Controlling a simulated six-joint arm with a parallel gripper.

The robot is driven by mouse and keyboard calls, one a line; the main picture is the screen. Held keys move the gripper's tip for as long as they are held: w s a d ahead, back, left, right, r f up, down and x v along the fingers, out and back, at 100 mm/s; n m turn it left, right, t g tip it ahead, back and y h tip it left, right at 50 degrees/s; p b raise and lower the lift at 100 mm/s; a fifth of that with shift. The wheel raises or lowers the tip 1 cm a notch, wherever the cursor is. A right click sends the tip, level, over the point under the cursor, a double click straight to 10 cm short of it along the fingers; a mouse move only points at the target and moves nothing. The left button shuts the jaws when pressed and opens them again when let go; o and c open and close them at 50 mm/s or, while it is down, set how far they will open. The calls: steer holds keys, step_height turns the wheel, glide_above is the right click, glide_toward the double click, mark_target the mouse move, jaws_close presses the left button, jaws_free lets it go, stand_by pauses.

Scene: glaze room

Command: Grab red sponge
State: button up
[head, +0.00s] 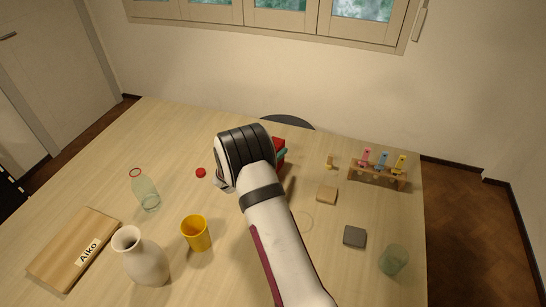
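A red block-like thing (279,145) shows just to the right of my wrist, with a teal part against it. It may be the red sponge, but my arm hides most of it and I cannot tell for sure. My gripper (223,185) is almost wholly hidden under my black-and-white wrist; only a small grey edge shows at the lower left. I cannot see its fingertips, or whether it touches or holds anything.
Right are a tan block (327,194), grey block (354,236), green glass (394,260) and wooden rack (376,177).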

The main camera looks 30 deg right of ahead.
mark_target(279, 143)
steer(key=x, duration=0.3)
steer(key=shift+d+f, duration=0.15)
steer(key=shift+f, duration=0.05)
steer(key=c, duration=1.4)
steer(key=shift+r, duration=0.15)
